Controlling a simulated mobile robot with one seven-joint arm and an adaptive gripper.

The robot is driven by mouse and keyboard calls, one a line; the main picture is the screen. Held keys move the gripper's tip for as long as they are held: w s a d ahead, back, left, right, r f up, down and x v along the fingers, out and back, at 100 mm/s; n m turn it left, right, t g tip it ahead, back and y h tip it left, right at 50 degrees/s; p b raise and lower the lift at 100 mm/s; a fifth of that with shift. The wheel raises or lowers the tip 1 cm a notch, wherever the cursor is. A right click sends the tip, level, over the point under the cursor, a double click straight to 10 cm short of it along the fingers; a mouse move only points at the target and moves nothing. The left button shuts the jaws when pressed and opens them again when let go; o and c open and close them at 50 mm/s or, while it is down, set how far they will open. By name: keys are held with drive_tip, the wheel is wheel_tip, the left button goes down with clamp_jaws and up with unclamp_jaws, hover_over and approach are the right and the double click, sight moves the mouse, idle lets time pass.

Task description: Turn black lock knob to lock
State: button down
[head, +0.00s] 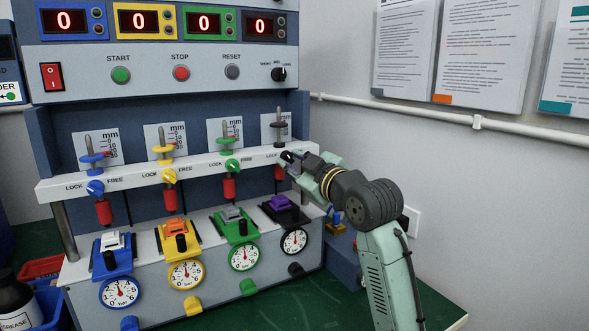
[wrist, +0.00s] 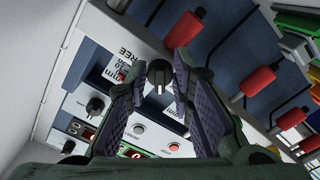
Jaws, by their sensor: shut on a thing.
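The black lock knob (wrist: 158,80) shows in the wrist view as a dark round knob with a white pointer mark, between my two fingers. My gripper (wrist: 164,74) is shut on it, with a purple-grey pad on each side. In the head view my gripper (head: 289,160) reaches in from the right to the right end of the white rail (head: 135,178), beside the last LOCK label. There my fingers largely hide the knob, and I cannot read which way it points.
Blue (head: 95,187), yellow (head: 169,175) and green (head: 232,165) lock knobs sit along the rail to the left. Red cylinders hang below it. Coloured switch units and dials stand lower down. A wall with a white pipe (head: 430,114) is close on the right.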

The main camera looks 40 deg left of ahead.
drive_tip(key=shift+n, duration=0.6)
drive_tip(key=c, duration=1.5)
unclamp_jaws()
drive_tip(key=shift+o, duration=0.2)
drive_tip(key=v, duration=1.2)
drive_tip(key=shift+w, duration=0.1)
